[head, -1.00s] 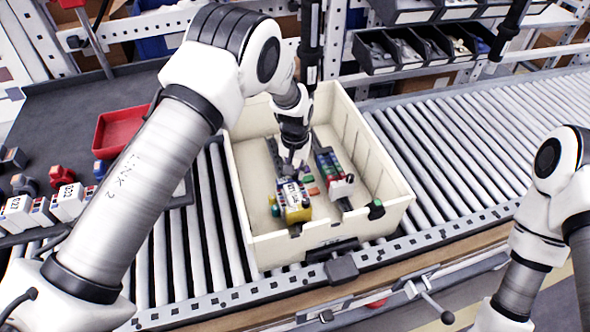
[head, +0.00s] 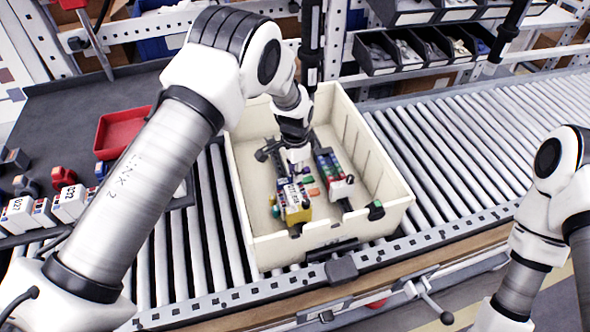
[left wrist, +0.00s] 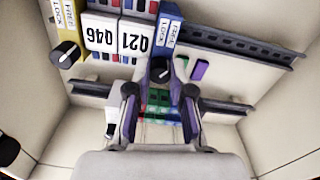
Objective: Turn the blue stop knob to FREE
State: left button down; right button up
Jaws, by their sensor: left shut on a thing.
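In the left wrist view the blue stop (left wrist: 169,22) carries a label with FREE and LOCK. Its black knob (left wrist: 159,70) with a white pointer line sits between the tips of my left gripper (left wrist: 160,88), which is shut on it. I cannot tell exactly which word the pointer faces. My left gripper also shows in the head view (head: 297,158), low inside the cream bin, over the row of modules. The blue stop is mostly hidden there. My right gripper is out of view.
A yellow stop (left wrist: 62,22) with its own black knob (left wrist: 65,54) is at the left end of the row. White numbered modules (left wrist: 119,34) lie between the stops. The cream bin (head: 250,225) has high walls; a second module rail (head: 326,165) lies to the right.

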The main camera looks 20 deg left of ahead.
pick_arm(q)
jog(key=shift+m, duration=0.8)
jog(key=c, duration=1)
grip_release()
notch_tip(320, 180, up, 7)
jog(key=shift+r, duration=0.2)
jog(key=shift+w, duration=0.1)
